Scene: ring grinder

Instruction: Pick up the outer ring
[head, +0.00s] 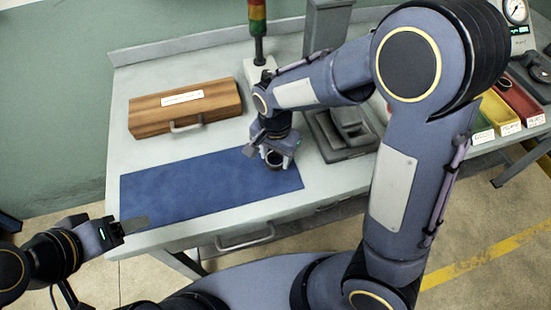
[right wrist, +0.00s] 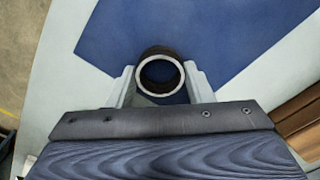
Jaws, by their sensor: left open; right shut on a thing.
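The outer ring (head: 274,158) is a dark, short cylinder with a bright metal rim, at the right end of the blue mat (head: 195,187). In the right wrist view the ring (right wrist: 160,76) sits between the two pale fingers. My right gripper (head: 279,157) points down at the mat's right end and is shut on the ring. I cannot tell whether the ring touches the mat. My left gripper (head: 130,226) is open and empty, off the front left edge of the table.
A wooden case (head: 185,107) with a handle lies behind the mat. A grey machine (head: 345,135) stands right of the ring. A signal light (head: 257,25) rises at the back. Red (head: 515,98) and yellow (head: 495,112) bins sit far right. The mat's middle is clear.

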